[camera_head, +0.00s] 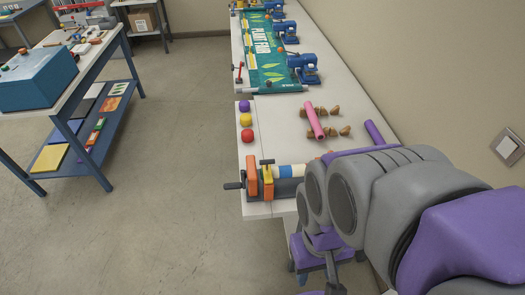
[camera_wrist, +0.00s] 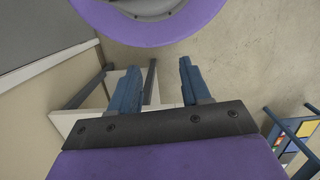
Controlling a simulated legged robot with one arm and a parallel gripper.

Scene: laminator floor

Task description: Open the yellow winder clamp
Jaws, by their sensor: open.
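The yellow winder clamp (camera_head: 268,184) stands upright at the near end of the long bench in the head view, beside an orange block (camera_head: 252,176). A dark lever shows at its top, and a dark crank handle (camera_head: 233,186) sticks out to the left. A roll with blue and white bands (camera_head: 290,171) lies to its right. My gripper is open and empty in the wrist view (camera_wrist: 160,80), its two blue fingers apart. In the head view my arm hangs at the bench's near right, lower than the clamp and apart from it. The clamp does not show in the wrist view.
The bench (camera_head: 290,118) runs away along the wall. It holds red, yellow and purple balls (camera_head: 246,120), a pink roller (camera_head: 314,120), wooden pieces and a green banner (camera_head: 266,52) with blue machines. A blue-framed table (camera_head: 100,65) stands left. Open floor (camera_head: 185,130) lies between.

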